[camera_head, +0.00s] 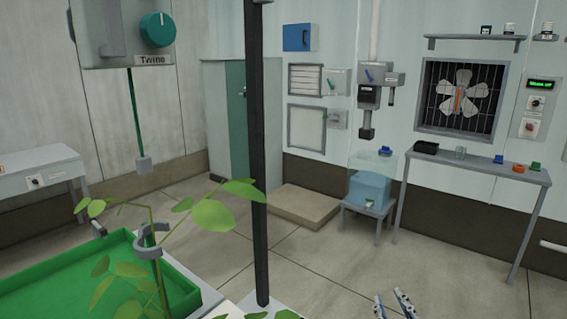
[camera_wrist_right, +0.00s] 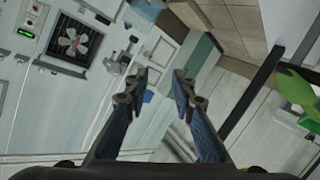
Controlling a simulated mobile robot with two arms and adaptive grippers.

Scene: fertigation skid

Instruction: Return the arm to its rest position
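My right gripper (camera_head: 392,302) shows at the bottom edge of the head view, right of the middle; only its two fingertips are in frame. In the right wrist view the right gripper (camera_wrist_right: 161,78) has its two fingers spread apart with nothing between them. It is open and empty, clear of any surface I can see. My left gripper is not in view. The rest of my right arm is hidden below the head frame.
A dark post (camera_head: 257,150) rises left of centre. A plant (camera_head: 228,212) with a grey clip (camera_head: 151,242) stands by a green tray (camera_head: 50,277). A side table (camera_head: 478,164) and a blue-filled tank (camera_head: 369,188) stand at the right. Floor between is free.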

